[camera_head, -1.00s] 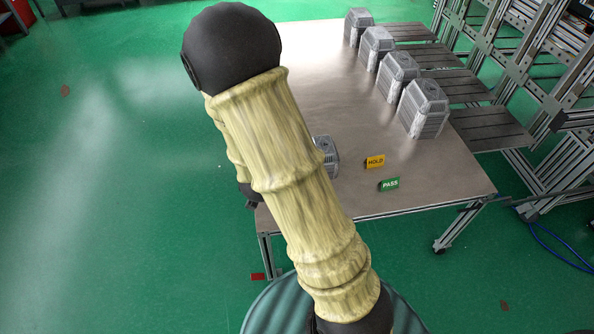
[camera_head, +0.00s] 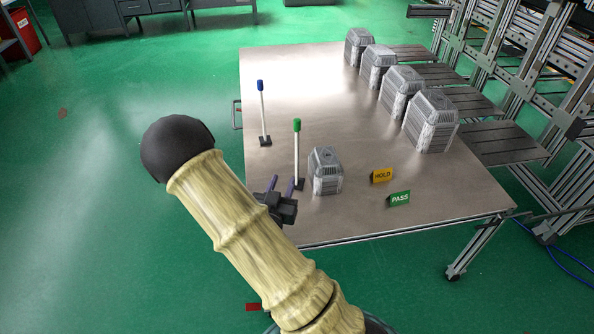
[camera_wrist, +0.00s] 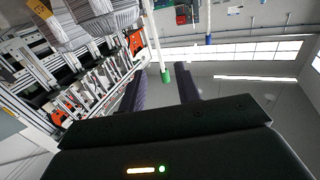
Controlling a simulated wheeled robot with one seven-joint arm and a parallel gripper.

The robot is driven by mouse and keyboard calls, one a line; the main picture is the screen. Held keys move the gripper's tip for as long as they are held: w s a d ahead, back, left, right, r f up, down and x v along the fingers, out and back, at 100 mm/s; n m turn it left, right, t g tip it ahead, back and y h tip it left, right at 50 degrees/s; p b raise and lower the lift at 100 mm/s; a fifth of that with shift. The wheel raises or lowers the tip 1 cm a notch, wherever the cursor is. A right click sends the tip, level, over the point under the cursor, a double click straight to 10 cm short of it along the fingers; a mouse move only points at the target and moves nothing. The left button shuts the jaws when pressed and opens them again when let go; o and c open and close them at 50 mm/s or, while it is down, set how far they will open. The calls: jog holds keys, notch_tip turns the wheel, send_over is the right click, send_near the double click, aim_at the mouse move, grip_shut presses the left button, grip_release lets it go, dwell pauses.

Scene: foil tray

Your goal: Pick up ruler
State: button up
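I see no ruler in either view. In the head view my gripper (camera_head: 282,182) is at the near left edge of the metal table (camera_head: 330,215), with its two dark fingers apart and nothing held between them. A white post with a green cap (camera_head: 297,126) stands just beyond the fingers, close to them. The wrist view shows my fingers (camera_wrist: 161,88) apart. The green-capped post (camera_wrist: 166,75) appears in the gap between them, but I cannot tell how far off it is.
A blue-capped post (camera_head: 261,86) stands farther back. A grey ribbed case (camera_head: 325,171) stands right of the green-capped post. A yellow HOLD sign (camera_head: 382,175) and green PASS sign (camera_head: 398,198) are to its right. Several similar cases line the far right edge. The table's middle is clear.

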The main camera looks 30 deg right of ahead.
aim_at(298, 144)
jog(key=b+x, duration=0.1)
jog(key=x, duration=1.1)
jog(key=shift+s+d, duration=0.1)
jog(key=shift+s, duration=0.05)
jog(key=b+x, duration=0.1)
jog(key=x, duration=0.4)
jog(key=shift+d, duration=0.25)
jog(key=shift+s, duration=0.1)
grip_shut()
jog(key=shift+r, duration=0.1)
dwell(1.0)
